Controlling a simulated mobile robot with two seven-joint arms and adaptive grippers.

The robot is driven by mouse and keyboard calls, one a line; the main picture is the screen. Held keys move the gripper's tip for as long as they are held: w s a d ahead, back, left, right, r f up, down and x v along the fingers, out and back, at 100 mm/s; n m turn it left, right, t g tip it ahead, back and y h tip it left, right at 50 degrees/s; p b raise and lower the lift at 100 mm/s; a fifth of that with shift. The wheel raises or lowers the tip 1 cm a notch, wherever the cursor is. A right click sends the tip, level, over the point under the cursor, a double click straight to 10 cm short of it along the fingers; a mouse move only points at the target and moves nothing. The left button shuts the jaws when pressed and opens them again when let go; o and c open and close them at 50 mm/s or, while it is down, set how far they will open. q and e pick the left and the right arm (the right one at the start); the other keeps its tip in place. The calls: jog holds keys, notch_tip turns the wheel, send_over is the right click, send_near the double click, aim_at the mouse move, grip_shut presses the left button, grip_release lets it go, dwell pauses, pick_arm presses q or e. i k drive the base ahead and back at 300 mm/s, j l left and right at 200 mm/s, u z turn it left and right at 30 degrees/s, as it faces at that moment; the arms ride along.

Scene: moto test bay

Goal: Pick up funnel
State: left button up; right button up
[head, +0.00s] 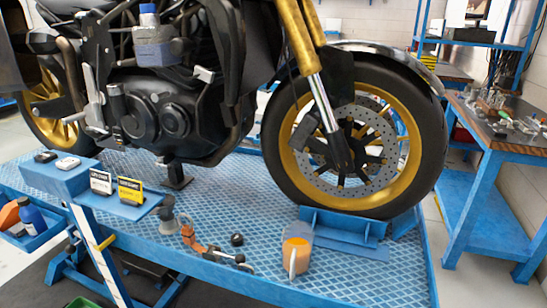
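A small grey-brown object (168,215), narrow at the top and wider at the bottom, stands on the blue platform near its front edge. It looks like a funnel standing wide end down, but it is too small to be sure. It is just right of the small blue shelf with the cards. Neither of my grippers shows in the head view, so I cannot tell where they are relative to it.
An orange-and-grey tool (208,250), a black cap (237,239) and a jug of orange liquid (297,250) are on the platform (345,285). The motorcycle (180,110) stands behind them. A blue-capped bottle (152,40) is at the motorcycle. A workbench (505,125) is at right.

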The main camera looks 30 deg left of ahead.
aim_at(165, 209)
jog(key=u, duration=1.6)
